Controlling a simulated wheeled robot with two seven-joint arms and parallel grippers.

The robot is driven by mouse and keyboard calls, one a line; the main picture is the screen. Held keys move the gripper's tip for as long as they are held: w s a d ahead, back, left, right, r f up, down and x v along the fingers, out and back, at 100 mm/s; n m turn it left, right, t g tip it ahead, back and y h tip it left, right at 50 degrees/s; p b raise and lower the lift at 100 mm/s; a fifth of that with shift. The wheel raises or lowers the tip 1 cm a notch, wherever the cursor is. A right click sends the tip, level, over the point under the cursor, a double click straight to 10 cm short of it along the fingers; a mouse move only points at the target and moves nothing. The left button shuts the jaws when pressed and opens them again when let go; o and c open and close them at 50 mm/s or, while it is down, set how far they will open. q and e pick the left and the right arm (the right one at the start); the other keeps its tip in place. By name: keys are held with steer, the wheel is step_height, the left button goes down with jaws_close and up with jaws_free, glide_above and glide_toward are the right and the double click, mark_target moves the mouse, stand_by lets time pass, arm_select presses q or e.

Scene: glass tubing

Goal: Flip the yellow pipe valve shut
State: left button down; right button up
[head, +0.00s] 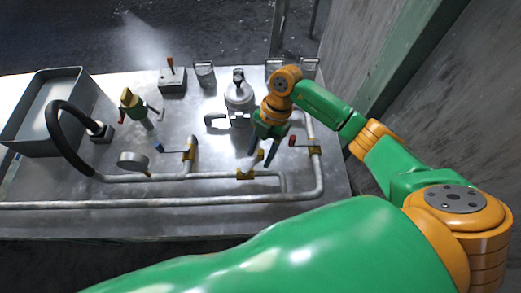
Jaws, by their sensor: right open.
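Three brass valves sit on the metal pipes on the bench. The middle one (245,175) is on the front pipe, and a small yellow-orange handle (261,155) stands up beside it. My right gripper (262,154) points down over this valve with its jaws open. Its dark fingertips appear on either side of the handle; I cannot tell whether they touch it. The left valve (190,153) has a blue handle (159,148). The right valve (315,147) has a red handle (293,140). My left gripper is not in view.
A grey basin (74,79) and a black hose (60,138) are on the left. A wall and green post (408,55) rise on the right.

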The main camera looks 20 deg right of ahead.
jaws_close()
steer(key=shift+w+n, duration=0.1)
steer(key=shift+n, duration=0.2)
stand_by(0.5)
steer(key=shift+w+a+f+n+b, duration=0.1)
steer(key=shift+w+a+n+b, duration=0.2)
steer(key=shift+n+b, duration=0.5)
steer(key=w+n+b, duration=0.1)
steer(key=n+b, duration=0.1)
steer(key=a+n+g+h+b, duration=0.1)
steer(key=n+b, duration=0.1)
steer(key=b, duration=0.1)
steer(key=shift+w+a+f+g+h, duration=0.1)
steer(key=shift+w+g+h, duration=0.2)
steer(key=shift+w, duration=0.05)
steer(key=shift+w+a+n+h+b, duration=0.25)
steer(key=shift+a+n+h+b, duration=0.2)
steer(key=shift+n+b, duration=0.65)
steer(key=shift+w+a+r+n+h+b, duration=0.1)
steer(key=shift+a+n+h+b, duration=0.1)
steer(key=shift+n+b, duration=0.3)
steer(key=shift+w+a+r+n+h+b, duration=0.1)
steer(key=shift+a+n+h+b, duration=0.15)
steer(key=shift+n, duration=0.35)
